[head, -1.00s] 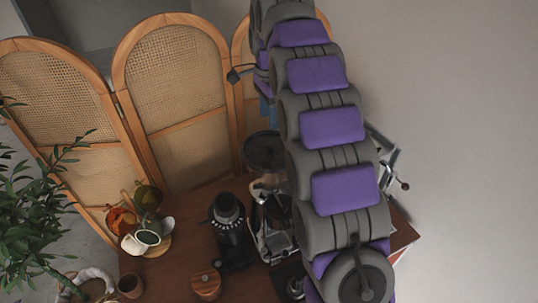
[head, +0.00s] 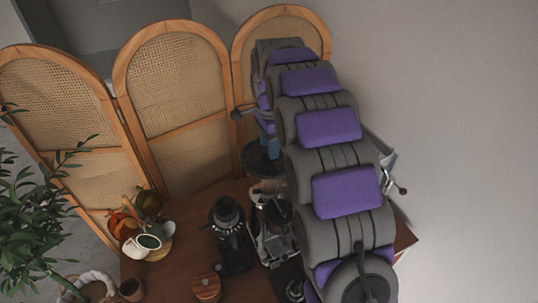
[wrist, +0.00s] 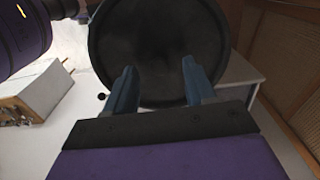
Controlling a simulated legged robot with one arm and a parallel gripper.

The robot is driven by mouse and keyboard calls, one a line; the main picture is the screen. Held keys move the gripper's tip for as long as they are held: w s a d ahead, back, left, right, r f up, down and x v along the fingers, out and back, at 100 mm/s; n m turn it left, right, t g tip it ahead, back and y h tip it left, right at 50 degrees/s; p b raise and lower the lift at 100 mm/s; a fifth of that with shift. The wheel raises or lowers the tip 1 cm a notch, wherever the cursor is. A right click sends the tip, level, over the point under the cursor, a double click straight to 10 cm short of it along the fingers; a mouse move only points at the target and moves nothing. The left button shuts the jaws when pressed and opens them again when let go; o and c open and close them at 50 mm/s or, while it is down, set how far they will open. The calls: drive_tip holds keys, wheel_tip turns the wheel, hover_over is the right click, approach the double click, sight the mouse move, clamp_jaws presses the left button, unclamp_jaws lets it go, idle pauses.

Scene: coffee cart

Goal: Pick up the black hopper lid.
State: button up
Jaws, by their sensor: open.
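The black hopper lid (head: 258,165) is a round, dark disc on top of the machine on the wooden cart, in the middle of the head view. It fills the upper middle of the wrist view (wrist: 158,35). My gripper (wrist: 159,65) is open, with its two blue fingers apart in front of the lid's near part. In the head view the blue fingers are just above the lid and hide part of it. I cannot tell whether they touch it. Nothing is seen held between them.
A black grinder (head: 229,235) stands left of the espresso machine (head: 272,230) on the cart (head: 180,255). Cups (head: 148,242) and a wooden canister (head: 206,287) are farther left. Rattan screens (head: 170,90) stand behind; a plant (head: 35,200) is at far left.

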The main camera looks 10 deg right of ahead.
drive_tip(key=shift+f, duration=0.95)
drive_tip(key=shift+c, duration=0.4)
clamp_jaws()
